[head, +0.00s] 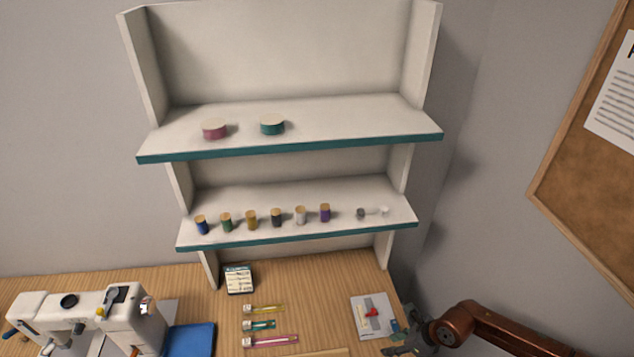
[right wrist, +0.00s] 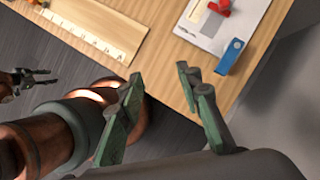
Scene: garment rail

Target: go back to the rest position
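My right gripper (head: 405,340) shows at the bottom right of the head view, near the table's right end, with its copper arm coming in from the right. In the right wrist view its green-padded fingers (right wrist: 165,98) stand apart with nothing between them, so it is open and empty. A small dark gripper (right wrist: 30,79) at the left edge of the right wrist view looks like my left one. I do not make out the left gripper in the head view.
A wooden table (head: 320,290) carries a sewing machine (head: 85,318), a blue pad (head: 190,340) and a white card with a red piece (head: 372,314). A shelf unit (head: 290,150) with several spools stands behind. A cork board (head: 590,150) hangs at right. The card also shows near my right fingers (right wrist: 222,18).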

